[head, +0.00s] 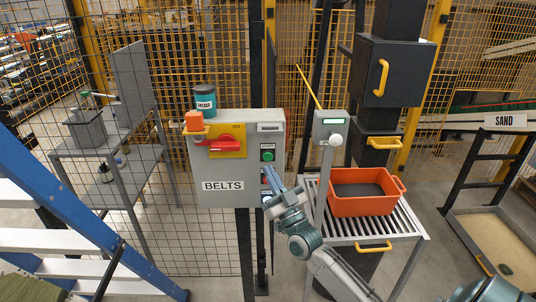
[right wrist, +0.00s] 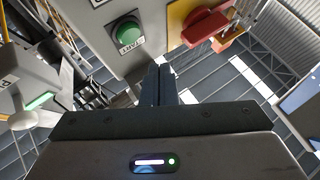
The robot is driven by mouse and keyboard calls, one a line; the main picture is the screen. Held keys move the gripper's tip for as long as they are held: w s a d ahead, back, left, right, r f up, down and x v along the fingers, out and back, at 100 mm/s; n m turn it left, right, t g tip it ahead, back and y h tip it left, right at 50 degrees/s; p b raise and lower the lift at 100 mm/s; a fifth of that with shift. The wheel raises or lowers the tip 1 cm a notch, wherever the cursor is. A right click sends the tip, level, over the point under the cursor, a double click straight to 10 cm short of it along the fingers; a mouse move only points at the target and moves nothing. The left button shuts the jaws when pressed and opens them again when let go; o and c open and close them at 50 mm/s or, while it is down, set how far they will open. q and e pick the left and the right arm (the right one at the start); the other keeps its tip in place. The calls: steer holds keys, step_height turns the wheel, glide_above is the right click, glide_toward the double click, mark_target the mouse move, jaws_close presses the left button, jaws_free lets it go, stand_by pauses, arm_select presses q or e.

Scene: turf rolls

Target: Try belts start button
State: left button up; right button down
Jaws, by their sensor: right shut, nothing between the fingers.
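The grey BELTS control box (head: 241,187) stands on a post at the centre of the head view. Its green start button (head: 267,156) sits on the right side of the front face. The button also shows in the right wrist view (right wrist: 127,31), with a START label beside it. My right gripper (head: 268,188) is in front of the box, below the green button. Its fingers (right wrist: 158,75) are shut, with nothing between them, and appear apart from the button. The gripper partly hides the controls beneath the button. My left gripper is not in view.
A red switch handle (head: 228,146) on a yellow plate is left of the button. A teal tin (head: 205,100) and an orange padlock-like block (head: 194,122) are at the box's top left. A grey post with a white knob (head: 336,140) and an orange crate (head: 390,205) stand right.

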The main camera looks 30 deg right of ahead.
steer(key=shift+s+a+p, duration=0.3)
steer(key=shift+s+a, duration=0.25)
steer(key=shift+s, duration=0.25)
steer(key=shift+f, duration=0.1)
